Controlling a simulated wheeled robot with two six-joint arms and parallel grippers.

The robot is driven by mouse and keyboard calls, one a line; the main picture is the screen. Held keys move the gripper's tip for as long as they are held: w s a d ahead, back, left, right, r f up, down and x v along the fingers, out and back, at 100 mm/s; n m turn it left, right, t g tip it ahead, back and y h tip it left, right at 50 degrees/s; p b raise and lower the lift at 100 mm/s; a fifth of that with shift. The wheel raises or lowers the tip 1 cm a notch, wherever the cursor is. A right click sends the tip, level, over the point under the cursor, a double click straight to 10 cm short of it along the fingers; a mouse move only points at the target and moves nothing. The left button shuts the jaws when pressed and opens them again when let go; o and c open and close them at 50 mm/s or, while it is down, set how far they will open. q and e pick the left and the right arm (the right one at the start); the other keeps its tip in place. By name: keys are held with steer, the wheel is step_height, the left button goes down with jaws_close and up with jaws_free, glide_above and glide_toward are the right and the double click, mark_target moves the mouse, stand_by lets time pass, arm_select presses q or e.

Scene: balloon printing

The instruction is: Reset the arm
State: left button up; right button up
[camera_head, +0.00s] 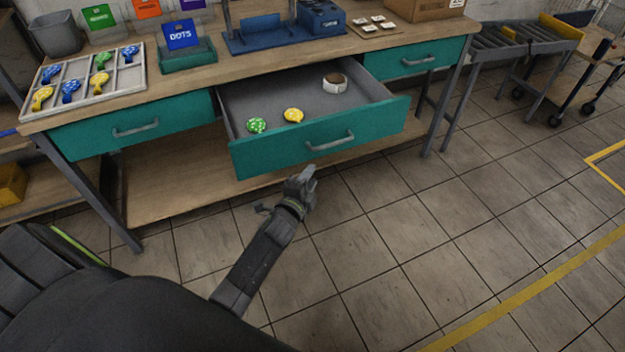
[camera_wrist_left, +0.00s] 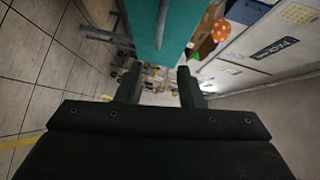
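My left arm comes in from the lower left in the head view. Its gripper (camera_head: 303,178) is over the floor just in front of the open middle drawer (camera_head: 290,157), below the drawer's grey handle (camera_head: 330,141). In the left wrist view the two fingers of this gripper (camera_wrist_left: 160,82) stand apart with nothing held between them. The teal drawer front (camera_wrist_left: 150,22) and a handle (camera_wrist_left: 105,36) show beyond the fingers. My right gripper is not in view.
The open drawer holds a green balloon (camera_head: 257,125), a yellow balloon (camera_head: 293,115) and a white roll-like item (camera_head: 334,84). A tray (camera_head: 97,90) of several balloons sits on the workbench (camera_head: 215,62). The tiled floor (camera_head: 400,240) in front is clear.

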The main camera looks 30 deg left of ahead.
arm_select(q)
steer(key=shift+f, duration=0.1)
stand_by(0.3)
steer(key=s+a+f+n+g, duration=0.2)
steer(key=s+f+n+g, duration=0.2)
steer(key=s+f, duration=0.6)
steer(key=s+a+f+n+g, duration=0.1)
steer(key=s+f+n+g, duration=0.45)
steer(key=f, duration=0.95)
steer(key=s+f+n+g, duration=0.2)
steer(key=s+f, duration=0.2)
steer(key=s, duration=0.7)
steer(key=s+f+n+g, duration=0.1)
steer(key=s+f, duration=0.4)
steer(key=s, duration=0.7)
steer(key=s+a+f+n+g, duration=0.1)
steer(key=s+f+n, duration=0.3)
steer(key=s, duration=0.7)
steer(key=shift+s+f+g, duration=0.15)
steer(key=shift+f+g, duration=0.4)
steer(key=shift+g, duration=0.3)
